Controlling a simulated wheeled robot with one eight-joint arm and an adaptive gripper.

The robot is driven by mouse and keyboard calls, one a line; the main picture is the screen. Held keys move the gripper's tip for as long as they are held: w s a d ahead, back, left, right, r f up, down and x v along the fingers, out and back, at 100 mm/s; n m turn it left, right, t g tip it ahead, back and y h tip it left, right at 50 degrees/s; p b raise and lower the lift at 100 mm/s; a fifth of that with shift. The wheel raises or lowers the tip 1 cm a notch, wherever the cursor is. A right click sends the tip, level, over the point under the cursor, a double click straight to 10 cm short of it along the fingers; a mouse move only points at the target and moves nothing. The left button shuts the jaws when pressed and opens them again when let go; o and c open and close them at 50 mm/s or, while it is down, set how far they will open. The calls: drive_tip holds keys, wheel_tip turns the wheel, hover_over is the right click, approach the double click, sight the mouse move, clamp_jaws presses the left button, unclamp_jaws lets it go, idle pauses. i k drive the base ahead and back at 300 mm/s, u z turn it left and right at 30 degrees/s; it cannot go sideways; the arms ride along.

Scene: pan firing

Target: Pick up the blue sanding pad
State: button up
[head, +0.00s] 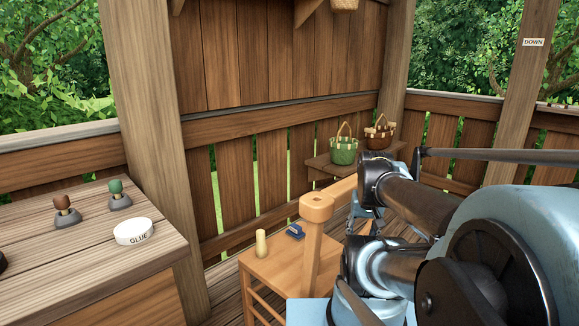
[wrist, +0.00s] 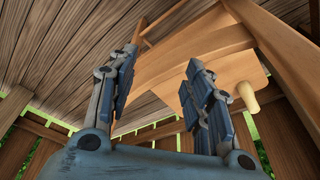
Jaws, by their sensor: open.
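The blue sanding pad (head: 295,231) lies on the seat of a light wooden chair (head: 285,262) in the head view, left of the chair's upright post. My gripper (head: 358,208) is to the right of the pad in the head view, beyond the post and partly hidden by my arm. In the wrist view my gripper (wrist: 162,58) has its two fingers spread apart with nothing between them. The chair seat (wrist: 190,65) shows past the fingers there. I cannot make out the pad clearly in the wrist view; the right finger may hide it.
A cream peg (head: 261,243) stands on the seat beside the pad; it also shows in the wrist view (wrist: 247,96). The chair post (head: 316,215) rises between pad and gripper in the picture. A bench (head: 325,168) holds green (head: 343,150) and brown baskets (head: 380,135). A worktable (head: 70,240) stands left.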

sight(295, 230)
drive_tip(key=u, duration=0.05)
drive_tip(key=k, duration=0.9)
drive_tip(key=u, duration=0.25)
drive_tip(key=i, duration=0.5)
